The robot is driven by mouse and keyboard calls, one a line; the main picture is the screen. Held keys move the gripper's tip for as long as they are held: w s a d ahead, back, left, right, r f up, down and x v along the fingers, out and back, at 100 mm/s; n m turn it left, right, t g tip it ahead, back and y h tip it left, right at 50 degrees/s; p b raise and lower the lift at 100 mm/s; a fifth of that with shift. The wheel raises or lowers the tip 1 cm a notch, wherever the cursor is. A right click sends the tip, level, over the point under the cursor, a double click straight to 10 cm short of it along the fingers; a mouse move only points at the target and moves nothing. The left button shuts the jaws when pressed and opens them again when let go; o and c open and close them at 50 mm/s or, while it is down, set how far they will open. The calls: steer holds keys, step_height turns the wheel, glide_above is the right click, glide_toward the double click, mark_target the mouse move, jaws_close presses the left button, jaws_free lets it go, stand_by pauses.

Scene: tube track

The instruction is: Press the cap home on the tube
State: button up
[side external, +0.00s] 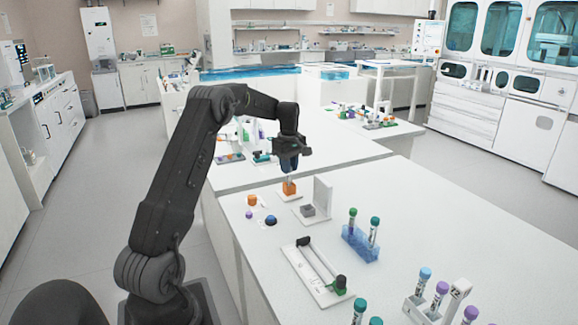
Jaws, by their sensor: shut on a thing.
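My gripper (289,172) is pointing down over the bench, shut on a small orange piece (289,188) at its tips. The piece is too small to tell whether it is a cap or a block, or whether it touches the white plate below. Loose caps lie to its left and front: an orange one (252,200), a purple one (249,214) and a dark blue one (270,220). Which tube the task means cannot be told.
A white L-shaped fixture (322,194) with a grey block (308,210) stands just right of my gripper. A blue rack (358,243) holds green-capped tubes. A white stand (412,308) with capped tubes is at the near right.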

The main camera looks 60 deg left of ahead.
steer(key=shift+f, duration=0.25)
stand_by(0.3)
steer(key=o, duration=0.8)
stand_by(0.3)
step_height(320, 180, up, 14)
steer(key=shift+f, duration=0.1)
stand_by(0.4)
stand_by(0.6)
